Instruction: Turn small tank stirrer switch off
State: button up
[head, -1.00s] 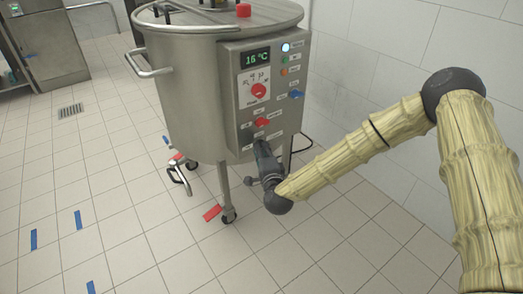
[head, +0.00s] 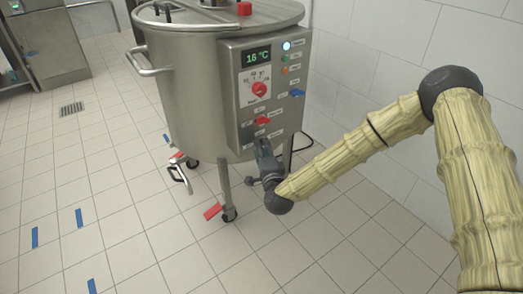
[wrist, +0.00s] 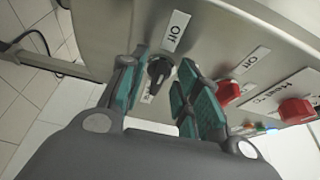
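The small tank (head: 190,95) is a round steel vessel on legs with casters. Its control panel (head: 241,100) faces my arm. In the wrist view a black rotary switch (wrist: 160,70) sits near the panel's edge, with an "Off" label (wrist: 175,31) next to it. My gripper (wrist: 160,76) is open, its teal fingers on either side of the switch; I cannot tell whether either touches it. In the head view my gripper (head: 262,149) is at the panel's lower edge and hides the black switch.
Red switches (wrist: 228,92) (wrist: 296,110) sit beside the right finger. The panel also has a "16 °C" display (head: 257,57), a red dial (head: 259,89) and a blue switch (head: 297,93). A dark cable (wrist: 35,45) runs behind the tank. Tiled floor is open at left.

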jog(key=shift+s, duration=0.15)
jog(key=v, duration=1.2)
jog(key=shift+f, duration=0.1)
jog(key=s+d+f+n+g, duration=0.3)
jog(key=s+f+n+g, duration=0.2)
jog(key=s+f, duration=0.5)
jog(key=s+d+f+n+g, duration=0.2)
jog(key=s+f+n+g, duration=0.3)
jog(key=s+f, duration=0.5)
jog(key=s+d+f+n+g+h, duration=0.2)
jog(key=s+d+f+g, duration=0.15)
jog(key=s+d, duration=0.5)
jog(key=s+d+f+n+g+h, duration=0.2)
jog(key=s+d+f+n+g, duration=0.15)
jog(key=s+d, duration=0.55)
notch_tip(320, 180, up, 29)
jog(key=a+p, duration=0.1)
jog(key=p, duration=2.9)
jog(key=shift+s+a+r+m, duration=0.15)
jog(key=shift+s+a+m, duration=0.05)
jog(key=shift+s+m, duration=0.2)
